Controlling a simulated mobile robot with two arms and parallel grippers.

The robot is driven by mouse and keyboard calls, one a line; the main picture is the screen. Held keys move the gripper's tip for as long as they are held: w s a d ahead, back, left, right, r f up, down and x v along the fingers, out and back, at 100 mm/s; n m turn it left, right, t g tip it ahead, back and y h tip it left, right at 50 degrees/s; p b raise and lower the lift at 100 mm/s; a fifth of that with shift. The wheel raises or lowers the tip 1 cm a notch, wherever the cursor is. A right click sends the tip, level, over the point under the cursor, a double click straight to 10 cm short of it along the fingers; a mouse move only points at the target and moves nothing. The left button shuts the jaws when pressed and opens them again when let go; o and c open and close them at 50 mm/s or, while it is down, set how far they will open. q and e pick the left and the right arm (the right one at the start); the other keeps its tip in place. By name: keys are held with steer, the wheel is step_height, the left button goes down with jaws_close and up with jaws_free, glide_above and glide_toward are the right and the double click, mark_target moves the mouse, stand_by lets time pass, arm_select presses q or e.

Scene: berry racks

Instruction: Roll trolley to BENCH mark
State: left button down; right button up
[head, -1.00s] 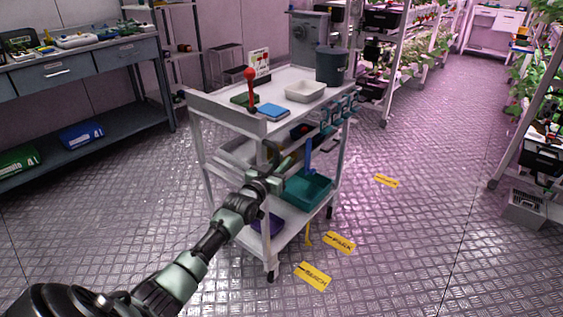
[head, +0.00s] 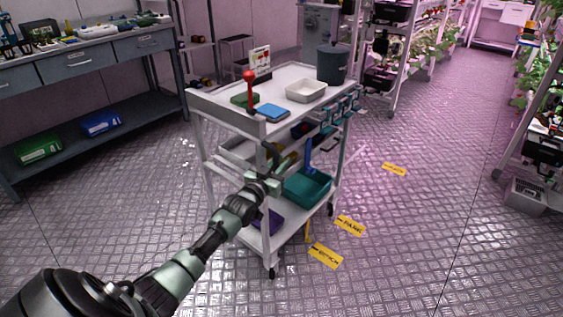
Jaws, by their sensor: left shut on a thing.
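The white trolley (head: 200,98) stands upright on the metal floor in the middle of the head view, with its near caster low in the picture. The yellow BENCH mark (head: 325,256) lies flat on the floor, just right of that caster and apart from it. My left gripper (head: 266,180) is shut on the trolley at its near side, around mid-height; the exact grip point is partly hidden by the fingers. My right gripper is not in view.
A yellow PARK mark (head: 350,225) and a third yellow mark (head: 394,169) lie farther right. The trolley carries a white tray (head: 306,91), a dark pot (head: 332,65) and a teal bin (head: 307,188). A grey workbench (head: 86,65) stands left. Open floor lies right.

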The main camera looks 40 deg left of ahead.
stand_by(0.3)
arm_select(q)
steer(key=c, duration=1.3)
jaws_free()
steer(key=shift+s, duration=0.1)
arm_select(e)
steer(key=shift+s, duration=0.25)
